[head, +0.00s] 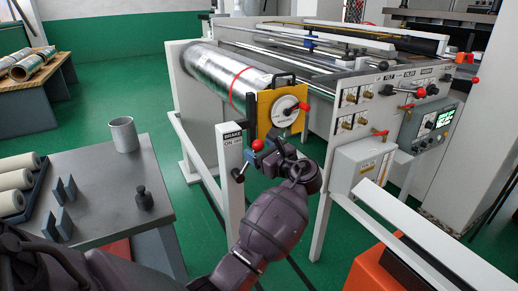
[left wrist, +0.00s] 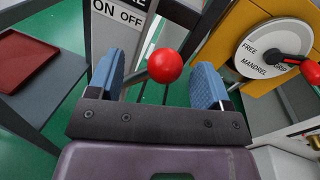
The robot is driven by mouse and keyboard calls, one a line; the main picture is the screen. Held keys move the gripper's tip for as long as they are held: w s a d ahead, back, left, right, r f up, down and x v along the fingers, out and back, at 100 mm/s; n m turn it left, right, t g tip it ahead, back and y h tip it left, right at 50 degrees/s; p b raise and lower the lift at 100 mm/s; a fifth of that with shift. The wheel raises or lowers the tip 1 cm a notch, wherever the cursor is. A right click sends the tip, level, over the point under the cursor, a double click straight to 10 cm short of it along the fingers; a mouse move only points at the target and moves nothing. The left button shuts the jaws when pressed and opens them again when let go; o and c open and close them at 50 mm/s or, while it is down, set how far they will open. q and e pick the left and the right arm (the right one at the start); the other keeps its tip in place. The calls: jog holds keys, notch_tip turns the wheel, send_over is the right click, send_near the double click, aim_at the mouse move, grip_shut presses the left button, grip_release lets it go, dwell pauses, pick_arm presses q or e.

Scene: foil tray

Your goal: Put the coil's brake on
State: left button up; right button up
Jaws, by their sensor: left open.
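The brake post (head: 232,180) is white and carries a label, BRAKE, ON on the left and OFF on the right. In the left wrist view the ball (left wrist: 165,66) lies below and right of the word OFF. My left gripper (head: 256,157) is at the lever, its blue fingers open on either side of the ball. I see no clear contact. The foil coil (head: 216,72), with a red band, lies on the mandrel behind the post. My right gripper is not in view.
A yellow plate with a white mandrel dial (head: 284,110) and red-knobbed handle sits close to the right of the lever. A grey table (head: 105,190) with a mug (head: 123,134) and a dark weight (head: 144,198) stands left. The machine's control panel (head: 385,100) is at right.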

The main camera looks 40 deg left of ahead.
pick_arm(q)
jog(key=shift+w+a, duration=0.15)
jog(key=shift+a, duration=0.7)
jog(key=c, duration=1.3)
